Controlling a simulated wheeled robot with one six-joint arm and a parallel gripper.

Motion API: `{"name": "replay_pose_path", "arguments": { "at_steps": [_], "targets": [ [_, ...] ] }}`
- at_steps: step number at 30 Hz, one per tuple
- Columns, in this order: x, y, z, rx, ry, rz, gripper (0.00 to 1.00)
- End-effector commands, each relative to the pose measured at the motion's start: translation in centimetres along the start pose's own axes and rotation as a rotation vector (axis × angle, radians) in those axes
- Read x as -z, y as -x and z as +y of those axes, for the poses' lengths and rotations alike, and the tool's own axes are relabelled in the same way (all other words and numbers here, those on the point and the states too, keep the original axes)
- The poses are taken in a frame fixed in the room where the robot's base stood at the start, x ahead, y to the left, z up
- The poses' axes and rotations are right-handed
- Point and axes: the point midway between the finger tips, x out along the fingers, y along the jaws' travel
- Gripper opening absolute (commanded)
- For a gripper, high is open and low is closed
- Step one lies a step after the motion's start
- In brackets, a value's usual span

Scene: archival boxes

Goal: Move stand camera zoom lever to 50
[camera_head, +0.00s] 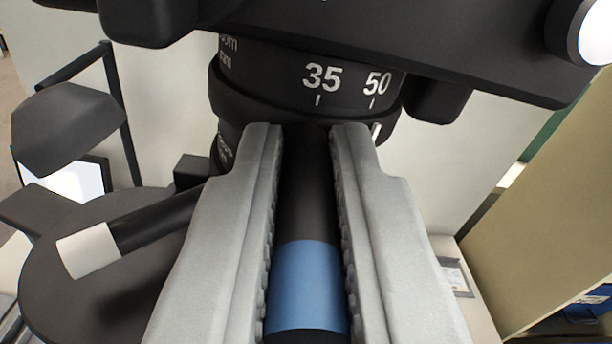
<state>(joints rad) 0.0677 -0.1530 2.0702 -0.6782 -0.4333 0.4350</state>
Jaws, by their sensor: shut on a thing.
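The zoom lever (306,282) is a black rod with a blue band, standing out from the lens toward me. My gripper (307,140) is shut on the lever, with one grey ribbed finger on each side of it. The lever's root at the lens is partly hidden between the fingertips. The black lens barrel (262,78) of the stand camera carries the white marks 35 and 50, each with a tick. The lever lies below the 35 mark, left of the 50. A white index line shows on the lower ring, just right of the right fingertip, near below the 50 tick.
A second black lever with a white tip (90,250) sticks out at the left, close to my left finger. A black round plate (75,300) lies below it. A dark lamp head (65,125) stands at far left. The black camera body (400,45) spans the top.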

Motion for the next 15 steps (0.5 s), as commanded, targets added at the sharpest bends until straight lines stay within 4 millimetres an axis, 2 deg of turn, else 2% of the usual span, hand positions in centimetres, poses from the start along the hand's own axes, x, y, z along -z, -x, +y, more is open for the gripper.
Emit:
{"name": "replay_pose_path", "arguments": {
  "at_steps": [12,13,15],
  "targets": [
    [0.06,-0.01,0.00,-0.003,0.000,0.000,0.00],
    [0.06,-0.01,0.00,-0.003,0.000,0.001,0.14],
    [0.06,-0.01,0.00,-0.003,0.000,0.001,0.28]
  ]
}}
